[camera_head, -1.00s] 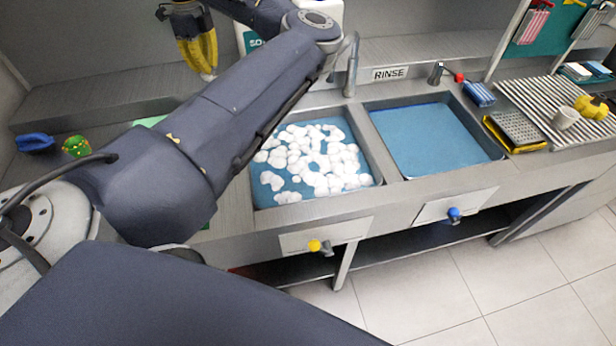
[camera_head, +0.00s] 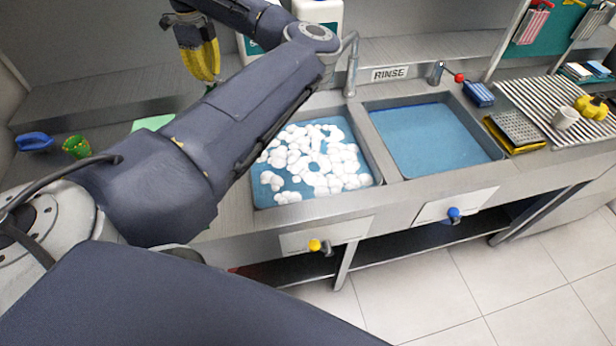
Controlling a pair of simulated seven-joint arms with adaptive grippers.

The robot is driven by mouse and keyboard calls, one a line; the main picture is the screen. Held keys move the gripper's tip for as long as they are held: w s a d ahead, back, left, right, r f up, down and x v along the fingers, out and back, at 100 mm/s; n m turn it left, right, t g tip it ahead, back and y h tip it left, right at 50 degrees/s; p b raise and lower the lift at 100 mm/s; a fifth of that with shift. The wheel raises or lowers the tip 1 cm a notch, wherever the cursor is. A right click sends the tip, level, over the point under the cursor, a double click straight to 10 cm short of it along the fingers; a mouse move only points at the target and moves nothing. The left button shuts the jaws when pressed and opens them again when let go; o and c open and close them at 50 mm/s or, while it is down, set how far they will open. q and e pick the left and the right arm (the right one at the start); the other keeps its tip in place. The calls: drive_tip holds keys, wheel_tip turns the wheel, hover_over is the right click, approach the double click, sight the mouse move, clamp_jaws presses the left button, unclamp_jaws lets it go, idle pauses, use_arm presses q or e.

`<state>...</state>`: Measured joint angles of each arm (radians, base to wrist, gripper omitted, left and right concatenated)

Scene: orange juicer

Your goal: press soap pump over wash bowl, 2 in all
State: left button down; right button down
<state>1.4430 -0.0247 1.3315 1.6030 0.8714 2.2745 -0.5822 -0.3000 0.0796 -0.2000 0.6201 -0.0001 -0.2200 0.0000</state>
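My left gripper (camera_head: 203,62), with yellow fingers, is above the back ledge at the upper left. Its fingertips come together and I see nothing between them. A white soap container (camera_head: 318,12) stands behind my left arm at the top; a white and green part (camera_head: 248,46) shows on the arm's other side. Its pump head is not visible. The gripper is left of the container and apart from it. The wash bowl, the left sink (camera_head: 376,172), holds blue water with white foam lumps; my arm hides its left edge. My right gripper is not in view.
The rinse sink (camera_head: 398,104) holds clear blue water. Taps (camera_head: 352,68) stand behind the sinks. A striped drying mat (camera_head: 540,95) with a mug (camera_head: 565,117) is at the right.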

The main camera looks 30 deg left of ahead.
use_arm(q)
drive_tip(key=shift+r, duration=2.4)
wheel_tip(320, 180, up, 6)
idle(0.5)
